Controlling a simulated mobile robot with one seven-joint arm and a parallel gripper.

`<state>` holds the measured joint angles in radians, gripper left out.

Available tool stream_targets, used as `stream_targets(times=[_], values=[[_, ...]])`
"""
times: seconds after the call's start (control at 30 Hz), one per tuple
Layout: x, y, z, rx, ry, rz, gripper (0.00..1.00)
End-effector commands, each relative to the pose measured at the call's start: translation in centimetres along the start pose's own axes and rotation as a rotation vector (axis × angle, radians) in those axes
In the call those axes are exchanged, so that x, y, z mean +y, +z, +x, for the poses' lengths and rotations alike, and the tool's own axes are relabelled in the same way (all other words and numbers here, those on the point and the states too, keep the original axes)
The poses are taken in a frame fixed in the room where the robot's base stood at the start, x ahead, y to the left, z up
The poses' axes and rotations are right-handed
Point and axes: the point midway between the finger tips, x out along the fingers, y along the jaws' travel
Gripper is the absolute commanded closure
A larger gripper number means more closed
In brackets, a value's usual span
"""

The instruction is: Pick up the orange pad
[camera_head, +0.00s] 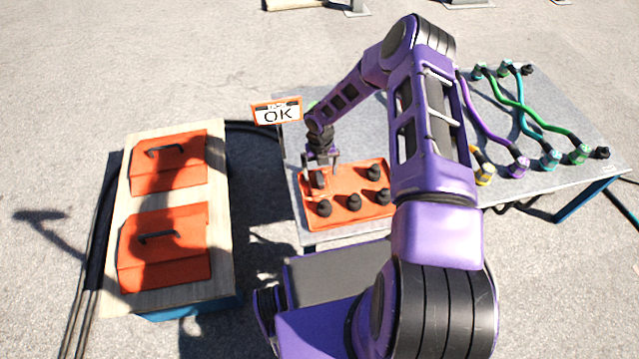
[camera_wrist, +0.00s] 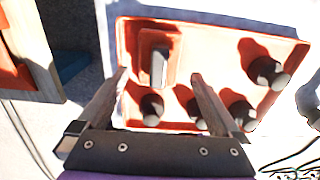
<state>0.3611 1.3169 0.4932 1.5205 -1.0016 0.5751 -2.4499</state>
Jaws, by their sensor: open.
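The orange pad (camera_wrist: 158,62), a small orange square with a grey upright grip, is in the wrist view at the upper left of the orange tray (camera_wrist: 225,33). My gripper (camera_wrist: 160,78) is open, with one finger on each side of the pad's grip in the picture. I cannot tell whether the fingers touch it. In the head view my gripper (camera_head: 321,163) is over the left part of the tray (camera_head: 347,183), and it partly hides the pad (camera_head: 316,181).
Several black knobs (camera_head: 354,202) stand on the tray, close to the gripper. A wooden bench (camera_head: 221,235) with two orange lidded boxes (camera_head: 165,262) stands at left.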

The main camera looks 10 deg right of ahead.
Motion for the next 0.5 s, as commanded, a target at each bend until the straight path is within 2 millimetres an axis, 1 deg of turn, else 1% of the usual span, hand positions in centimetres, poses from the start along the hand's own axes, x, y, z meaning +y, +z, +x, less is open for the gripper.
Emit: stream_targets(times=[0.03, 0.2, 0.33, 0.5], values=[[0.1, 0.0, 1.1, 0.002, 0.0, 0.0, 0.0], [0.2, 0.1, 3.6, 0.003, 0.001, 0.002, 0.0], [0.2, 0.2, 4.4, 0.0, 0.0, 0.001, 0.0], [0.2, 0.2, 4.4, 0.0, 0.0, 0.001, 0.0]])
